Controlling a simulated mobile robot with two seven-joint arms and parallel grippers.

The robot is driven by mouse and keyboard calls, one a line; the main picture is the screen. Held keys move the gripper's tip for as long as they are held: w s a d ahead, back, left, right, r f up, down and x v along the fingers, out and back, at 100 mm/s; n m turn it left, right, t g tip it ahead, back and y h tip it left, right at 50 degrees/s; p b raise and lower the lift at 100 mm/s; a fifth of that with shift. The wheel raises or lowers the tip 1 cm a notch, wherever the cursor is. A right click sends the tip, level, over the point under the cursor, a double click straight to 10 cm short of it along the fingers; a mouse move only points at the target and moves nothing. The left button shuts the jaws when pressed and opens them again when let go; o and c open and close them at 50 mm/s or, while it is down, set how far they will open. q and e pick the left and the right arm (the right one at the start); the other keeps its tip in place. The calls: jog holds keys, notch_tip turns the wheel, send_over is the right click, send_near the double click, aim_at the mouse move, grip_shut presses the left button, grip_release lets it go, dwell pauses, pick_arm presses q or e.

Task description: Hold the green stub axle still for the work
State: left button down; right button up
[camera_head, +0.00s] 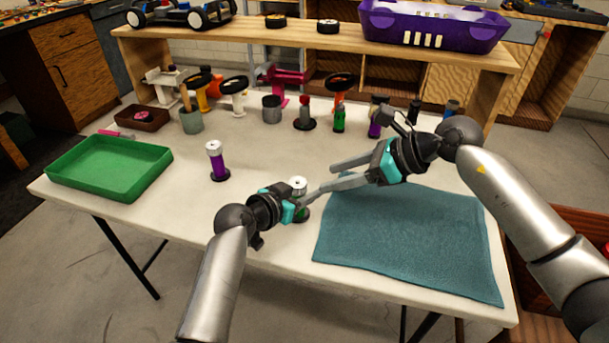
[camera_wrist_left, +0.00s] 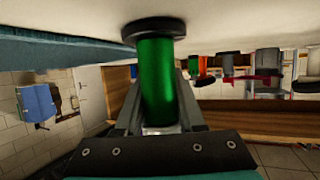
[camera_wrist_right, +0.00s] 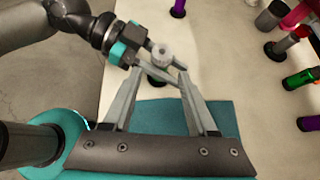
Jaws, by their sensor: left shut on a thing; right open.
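The green stub axle stands upright on the white table near its front edge. In the head view its pale cap (camera_head: 298,183) and a bit of its green body (camera_head: 303,215) show; the rest is hidden by my left gripper (camera_head: 300,204). In the left wrist view, which is upside down, the green body (camera_wrist_left: 158,85) sits between my left fingers, with its black base on the table. My left gripper is shut on it. My right gripper (camera_head: 328,176) is open and empty, its fingers pointing at the axle; the cap (camera_wrist_right: 162,53) shows just beyond its fingertips.
A teal cloth (camera_head: 410,240) lies at the right under my right arm. A purple stub axle (camera_head: 216,160) stands to the left, with a green tray (camera_head: 75,185) farther left. Several car parts line the back, below a shelf with a purple bin (camera_head: 440,30).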

aim_at(300, 181)
jog(key=w+a+r+n+g+h, duration=0.25)
jog(key=r+n+g+h, duration=0.2)
jog(key=r, duration=0.35)
jog(key=shift+m+t+h, duration=0.35)
jog(key=shift+m+h, duration=0.1)
jog(key=x, duration=1.2)
jog(key=shift+w+d+f, duration=0.1)
jog(key=shift+w+d, duration=0.15)
jog(key=shift+d, duration=0.1)
grip_shut()
